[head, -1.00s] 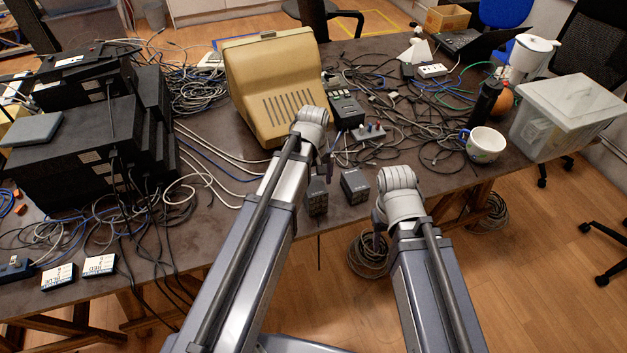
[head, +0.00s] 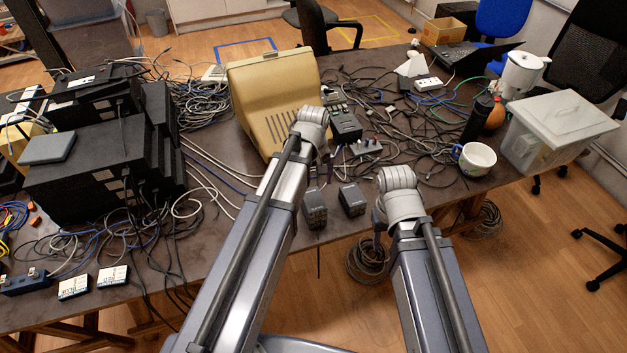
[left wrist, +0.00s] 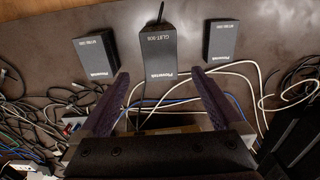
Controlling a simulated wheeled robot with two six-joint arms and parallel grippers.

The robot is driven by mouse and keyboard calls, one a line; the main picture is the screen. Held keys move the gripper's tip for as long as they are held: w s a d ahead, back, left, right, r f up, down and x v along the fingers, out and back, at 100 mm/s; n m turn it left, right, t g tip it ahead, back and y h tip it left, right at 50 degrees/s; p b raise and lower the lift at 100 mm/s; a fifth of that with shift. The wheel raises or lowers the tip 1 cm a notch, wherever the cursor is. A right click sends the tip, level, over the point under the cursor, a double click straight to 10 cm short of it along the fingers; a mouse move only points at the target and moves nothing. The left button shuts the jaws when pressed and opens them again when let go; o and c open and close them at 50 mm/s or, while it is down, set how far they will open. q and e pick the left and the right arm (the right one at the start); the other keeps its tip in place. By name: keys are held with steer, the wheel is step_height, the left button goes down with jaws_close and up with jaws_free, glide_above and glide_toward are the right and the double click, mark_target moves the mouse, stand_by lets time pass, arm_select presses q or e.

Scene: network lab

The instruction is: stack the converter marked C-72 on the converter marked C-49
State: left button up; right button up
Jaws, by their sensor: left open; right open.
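Two small dark converters stand near the table's front edge in the head view: one (head: 314,208) beside my left arm, one (head: 351,199) to its right. The left wrist view shows three dark boxes: left (left wrist: 95,59), middle (left wrist: 160,60) with a black cable, and right (left wrist: 222,42). Their small print is too fine to match to C-72 or C-49. My left gripper (left wrist: 160,75) is open, its fingers on either side of the middle box's lower end in the picture, nothing visibly held. My right gripper is mostly hidden behind its wrist, right of the converters, past the table edge.
A beige monitor (head: 275,95) stands behind my left gripper. A power strip (head: 366,147) and tangled cables lie beyond the converters. A cup (head: 477,158) and a lidded plastic bin (head: 560,125) are to the right. Black equipment (head: 95,165) is stacked at the left.

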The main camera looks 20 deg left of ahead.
arm_select(q)
step_height(320, 180, up, 5)
steer(key=p, duration=0.4)
steer(key=s+d+m+y, duration=0.1)
steer(key=s+d+m, duration=0.9)
steer(key=s, duration=0.4)
steer(key=shift+s+d+m, duration=0.15)
steer(key=shift+d+m, duration=0.1)
steer(key=shift+m, duration=0.05)
steer(key=shift+f, duration=0.1)
